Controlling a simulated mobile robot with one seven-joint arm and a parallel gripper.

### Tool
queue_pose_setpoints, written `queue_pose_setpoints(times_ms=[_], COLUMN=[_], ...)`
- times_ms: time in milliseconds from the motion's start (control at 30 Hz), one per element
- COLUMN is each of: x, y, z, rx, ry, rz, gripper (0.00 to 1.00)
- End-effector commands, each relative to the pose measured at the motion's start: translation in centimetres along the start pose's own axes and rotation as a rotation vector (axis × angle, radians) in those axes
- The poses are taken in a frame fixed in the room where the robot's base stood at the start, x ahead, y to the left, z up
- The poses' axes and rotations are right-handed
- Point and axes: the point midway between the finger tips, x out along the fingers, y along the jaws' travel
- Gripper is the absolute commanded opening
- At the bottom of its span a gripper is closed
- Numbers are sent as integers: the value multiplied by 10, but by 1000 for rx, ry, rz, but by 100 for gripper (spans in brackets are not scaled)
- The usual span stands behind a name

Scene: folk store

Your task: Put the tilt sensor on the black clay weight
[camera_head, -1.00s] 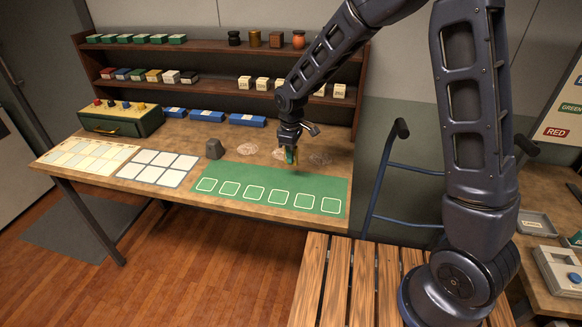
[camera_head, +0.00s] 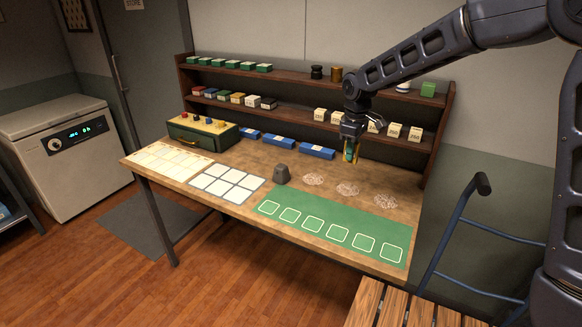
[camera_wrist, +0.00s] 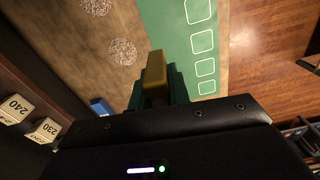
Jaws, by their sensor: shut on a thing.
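My gripper (camera_head: 351,143) is shut on a small yellow block (camera_wrist: 154,72), perhaps the tilt sensor, held between teal fingers. It hangs above the back of the table, in front of the shelves. A dark grey, tapered weight (camera_head: 282,174) stands upright on the table, left of and below my gripper in the head view. A black jar-shaped piece (camera_head: 317,72) stands on the top shelf beside a brass-brown one (camera_head: 336,74). I cannot tell which of the dark pieces is the black clay weight. Part of the top shelf is hidden behind my arm.
A green mat (camera_head: 332,238) with outlined squares lies along the table's front. Round pale patches (camera_head: 347,189) mark the wood behind it. Blue boxes (camera_head: 284,142) and a green cabinet (camera_head: 203,131) stand at the back left. White numbered boxes (camera_head: 320,114) line the shelf near my arm.

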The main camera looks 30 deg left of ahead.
Motion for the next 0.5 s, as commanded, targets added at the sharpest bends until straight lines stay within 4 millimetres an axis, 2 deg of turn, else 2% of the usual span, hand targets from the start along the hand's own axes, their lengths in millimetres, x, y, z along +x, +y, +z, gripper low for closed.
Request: queue_pose_setpoints(times_ms=[33,100,500], x=[-4,-10,-40], y=[5,12,38], z=[-19,-43,-173], rx=[-8,-16,-55], ry=[3,4,5], rz=[-1,-2,-4], gripper=[0,0,0])
